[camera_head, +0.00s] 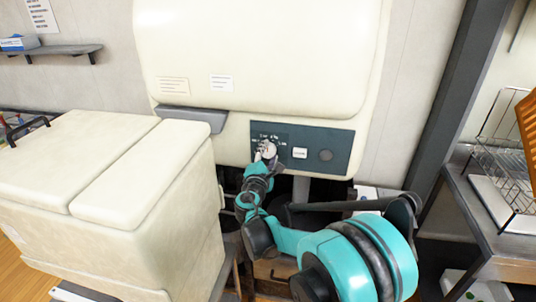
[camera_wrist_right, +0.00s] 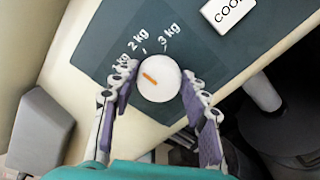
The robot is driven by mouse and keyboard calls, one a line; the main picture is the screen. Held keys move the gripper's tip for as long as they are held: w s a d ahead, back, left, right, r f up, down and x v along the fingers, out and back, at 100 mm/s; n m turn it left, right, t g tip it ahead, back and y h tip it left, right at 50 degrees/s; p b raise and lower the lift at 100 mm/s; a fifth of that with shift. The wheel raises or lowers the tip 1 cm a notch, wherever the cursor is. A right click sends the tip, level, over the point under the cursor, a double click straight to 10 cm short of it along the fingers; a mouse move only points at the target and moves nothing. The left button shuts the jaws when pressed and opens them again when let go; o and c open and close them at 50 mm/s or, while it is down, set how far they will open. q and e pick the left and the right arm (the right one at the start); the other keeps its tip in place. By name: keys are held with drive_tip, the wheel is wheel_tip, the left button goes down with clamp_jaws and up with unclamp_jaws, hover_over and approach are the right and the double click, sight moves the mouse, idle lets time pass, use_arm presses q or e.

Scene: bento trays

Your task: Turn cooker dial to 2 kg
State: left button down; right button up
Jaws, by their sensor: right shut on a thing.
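The cooker dial (camera_wrist_right: 165,90) is a round white knob with an orange mark on a dark teal panel. The labels 1 kg, 2 kg (camera_wrist_right: 138,41) and 3 kg are printed around it. The orange mark points to the upper left in the right wrist view, nearer the 1 kg label than 2 kg. My right gripper (camera_wrist_right: 159,75) has its two fingers on opposite sides of the dial and is shut on it. In the head view my right gripper (camera_head: 268,150) covers most of the dial. My left gripper is not in view.
The cream cooker (camera_head: 265,50) carries the control panel (camera_head: 341,139), with a white COOK button (camera_head: 300,153) right of the dial. A cream lidded box (camera_head: 100,165) stands at the left front. A side table with a wire rack (camera_head: 506,150) is at the right.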

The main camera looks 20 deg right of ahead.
drive_tip(key=shift+f+m, duration=0.1)
drive_tip(key=shift+m, duration=1.6)
drive_tip(key=o, duration=1.1)
drive_tip(key=v, duration=1.2)
drive_tip(key=shift+s+d+f+m, duration=0.1)
drive_tip(key=shift+m, duration=0.2)
